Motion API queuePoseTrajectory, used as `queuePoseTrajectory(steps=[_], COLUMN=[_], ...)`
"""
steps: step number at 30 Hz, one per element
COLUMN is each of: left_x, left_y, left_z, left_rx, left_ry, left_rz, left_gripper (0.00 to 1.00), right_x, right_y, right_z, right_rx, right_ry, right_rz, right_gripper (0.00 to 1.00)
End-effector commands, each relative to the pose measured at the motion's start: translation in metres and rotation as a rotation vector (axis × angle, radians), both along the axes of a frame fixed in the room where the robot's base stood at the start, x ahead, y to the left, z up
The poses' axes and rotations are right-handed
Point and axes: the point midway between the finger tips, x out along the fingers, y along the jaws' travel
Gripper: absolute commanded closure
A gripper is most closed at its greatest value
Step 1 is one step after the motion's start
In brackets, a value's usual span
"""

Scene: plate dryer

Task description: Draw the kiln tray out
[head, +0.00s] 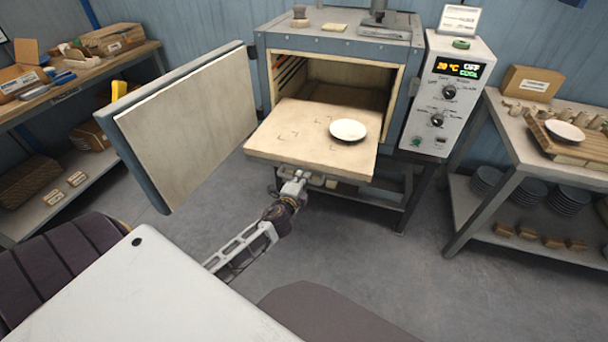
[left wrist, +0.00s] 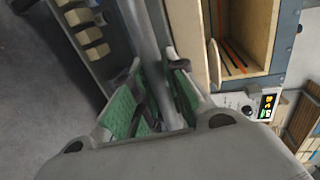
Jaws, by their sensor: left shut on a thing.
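The kiln tray (head: 285,130) is a flat beige slab that sticks well out of the open kiln (head: 340,45), its back part still inside the chamber. A white plate (head: 348,130) lies on it toward the right. My left gripper (head: 296,183) is at the tray's front edge, below its top face, shut on the grey handle bar. In the left wrist view the bar (left wrist: 152,55) runs between the green finger pads (left wrist: 155,95). The exact contact is partly hidden by the fingers. My right gripper is in neither view.
The kiln door (head: 190,120) stands wide open at the left. A control box (head: 447,95) reads 20 °C and COOL. A right-hand table (head: 500,130) carries a wooden rack with a plate; dark plates are stacked below. A cluttered shelf is at the left. Floor before the kiln is clear.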

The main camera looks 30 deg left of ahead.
Motion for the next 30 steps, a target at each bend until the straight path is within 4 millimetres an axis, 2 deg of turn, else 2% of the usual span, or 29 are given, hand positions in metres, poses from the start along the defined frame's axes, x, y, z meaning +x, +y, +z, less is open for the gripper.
queuePoseTrajectory(steps=[6,16,17,21,28,30], left_x=[-0.007,-0.007,-0.007,-0.007,-0.007,-0.007], left_y=[-0.002,-0.002,-0.002,-0.002,-0.002,-0.002], left_z=[-0.001,-0.001,-0.001,0.000,0.000,0.001], left_rx=[-0.001,-0.001,-0.001,-0.001,0.000,0.000], left_ry=[0.002,0.001,0.001,0.000,-0.001,-0.001], left_rz=[0.000,0.000,0.000,0.000,0.000,0.000], left_gripper=[1.00,1.00,0.83,0.65,0.63,0.63], right_x=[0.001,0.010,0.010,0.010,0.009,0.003], right_y=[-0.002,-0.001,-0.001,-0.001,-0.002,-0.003], right_z=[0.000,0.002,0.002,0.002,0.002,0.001], right_rx=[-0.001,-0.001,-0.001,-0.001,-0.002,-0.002], right_ry=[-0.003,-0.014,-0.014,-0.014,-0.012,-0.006], right_rz=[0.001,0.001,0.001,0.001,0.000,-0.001], right_gripper=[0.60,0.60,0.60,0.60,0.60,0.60])
